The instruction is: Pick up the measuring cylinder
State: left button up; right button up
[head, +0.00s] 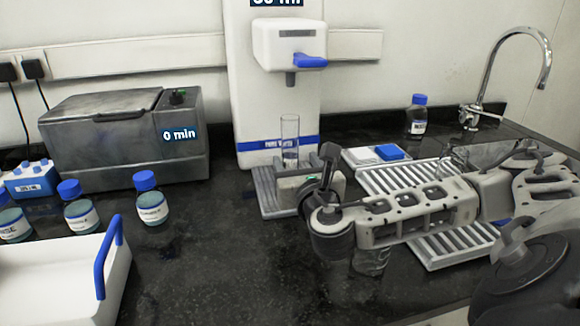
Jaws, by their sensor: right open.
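The measuring cylinder (290,134) is a clear, narrow, upright glass tube. It stands under the spout of the white water dispenser (275,95), over the grey drip tray (263,187). Its lower part is hidden behind my right gripper. My right gripper (308,182) reaches in from the right, is open, and sits low in front of the cylinder's base. I cannot tell whether the fingers are around the cylinder or just in front of it. My left gripper is not in view.
A grey water bath (125,140) and several blue-capped bottles (151,203) stand left. A white tray with a blue handle (103,262) is at front left. A white drying rack (455,247) lies under my right arm. The middle counter is clear.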

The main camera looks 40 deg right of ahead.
aim_at(292, 153)
jog(key=b+x, duration=0.1)
jog(key=x, duration=0.4)
jog(key=shift+w+d, duration=0.2)
jog(key=shift+w, duration=0.15)
grip_shut()
jog(key=shift+r, duration=0.1)
